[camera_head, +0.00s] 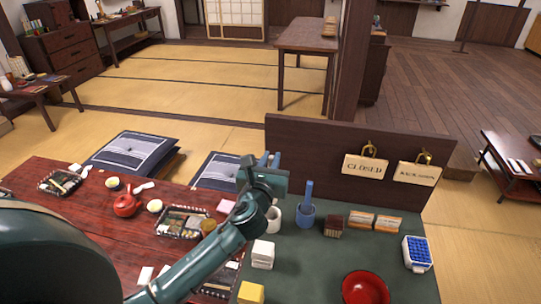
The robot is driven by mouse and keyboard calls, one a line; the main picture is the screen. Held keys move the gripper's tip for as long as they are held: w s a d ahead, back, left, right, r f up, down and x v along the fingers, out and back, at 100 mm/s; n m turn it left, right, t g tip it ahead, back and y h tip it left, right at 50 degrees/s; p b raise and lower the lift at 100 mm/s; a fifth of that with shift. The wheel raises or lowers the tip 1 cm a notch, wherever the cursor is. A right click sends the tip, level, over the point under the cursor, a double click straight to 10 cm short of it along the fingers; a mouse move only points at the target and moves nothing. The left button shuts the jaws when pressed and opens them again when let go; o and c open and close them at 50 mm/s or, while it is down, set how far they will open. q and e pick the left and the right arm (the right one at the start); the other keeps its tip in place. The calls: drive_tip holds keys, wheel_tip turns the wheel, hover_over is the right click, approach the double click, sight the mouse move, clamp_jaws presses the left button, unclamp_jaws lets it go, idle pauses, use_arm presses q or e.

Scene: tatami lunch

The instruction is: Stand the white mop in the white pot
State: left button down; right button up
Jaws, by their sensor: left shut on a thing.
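My left gripper (270,160) reaches in from the lower left over the left back part of the green tabletop. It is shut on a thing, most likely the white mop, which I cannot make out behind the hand. The white pot (274,221) stands on the green top just below and behind the hand, which partly covers it; its opening is not clear to see. A blue pot (306,217) with an upright blue stick stands just right of it. My right gripper is not in view.
A dark upright board (310,145) with hanging signs closes off the table's back. A white block (263,254), yellow block (250,293), red bowl (366,289) and blue-topped white box (417,253) stand on the green top (320,265). A red teapot (126,206) stands on the red table at left.

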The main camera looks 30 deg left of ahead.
use_arm(q)
wheel_tip(320, 180, down, 3)
drive_tip(key=b, duration=0.2)
drive_tip(key=shift+f+b, duration=0.15)
drive_tip(key=shift+b, duration=0.25)
drive_tip(key=shift+f, duration=0.25)
drive_tip(key=shift+f+b, duration=1.15)
drive_tip(key=shift+f, duration=0.2)
drive_tip(key=shift+f+b, duration=0.65)
drive_tip(key=shift+f, duration=0.2)
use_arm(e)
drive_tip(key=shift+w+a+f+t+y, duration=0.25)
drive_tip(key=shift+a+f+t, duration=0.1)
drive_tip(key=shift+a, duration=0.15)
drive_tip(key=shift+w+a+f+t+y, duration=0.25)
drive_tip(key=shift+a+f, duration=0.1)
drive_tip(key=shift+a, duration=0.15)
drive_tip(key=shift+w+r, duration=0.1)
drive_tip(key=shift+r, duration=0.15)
use_arm(q)
drive_tip(key=c, duration=1.6)
unclamp_jaws()
drive_tip(key=shift+o, duration=1.4)
drive_tip(key=shift+f, duration=0.1)
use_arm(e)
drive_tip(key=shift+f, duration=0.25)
